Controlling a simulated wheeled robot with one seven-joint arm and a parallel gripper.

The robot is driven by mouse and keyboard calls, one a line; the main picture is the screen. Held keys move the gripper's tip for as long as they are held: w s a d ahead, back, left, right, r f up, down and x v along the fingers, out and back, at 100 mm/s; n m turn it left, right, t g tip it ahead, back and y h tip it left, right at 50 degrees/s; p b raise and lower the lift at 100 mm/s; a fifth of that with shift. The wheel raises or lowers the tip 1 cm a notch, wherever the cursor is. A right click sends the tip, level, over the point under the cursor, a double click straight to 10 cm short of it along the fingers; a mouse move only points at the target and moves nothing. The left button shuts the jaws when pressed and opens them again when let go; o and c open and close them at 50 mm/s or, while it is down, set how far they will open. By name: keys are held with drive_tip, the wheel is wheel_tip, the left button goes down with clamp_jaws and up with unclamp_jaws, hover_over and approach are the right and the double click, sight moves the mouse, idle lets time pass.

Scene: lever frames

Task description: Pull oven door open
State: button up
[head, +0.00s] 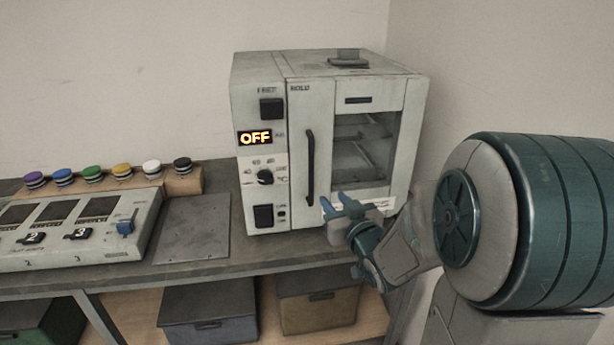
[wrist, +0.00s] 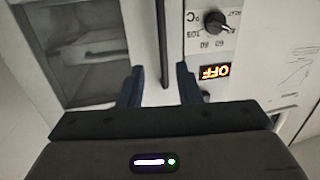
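The oven (head: 300,150) is a pale grey box on the bench, with an OFF display (head: 255,138) and a knob (head: 265,177) on its left panel. Its door (head: 322,120) is shut and has a window and a black vertical handle (head: 310,165). My gripper (head: 345,204) is in front of the lower part of the door, to the right of the handle in the head view. In the wrist view, my gripper (wrist: 160,85) has its two blue fingers apart, with the handle (wrist: 163,45) showing between them, beyond the tips. Nothing is held.
A flat grey plate (head: 193,228) lies between panel and oven. Boxes (head: 208,308) sit on the shelf below. A wall is close on the right.

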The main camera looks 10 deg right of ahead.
sight(312, 174)
drive_tip(key=w+a, duration=0.1)
drive_tip(key=w, duration=0.3)
drive_tip(key=w+a+p, duration=0.1)
drive_tip(key=w, duration=0.8)
drive_tip(key=shift+w+a+r+p, duration=0.1)
drive_tip(key=shift+w+a+p, duration=0.2)
drive_tip(key=shift+a+p, duration=0.1)
drive_tip(key=shift+c, duration=0.3)
clamp_jaws()
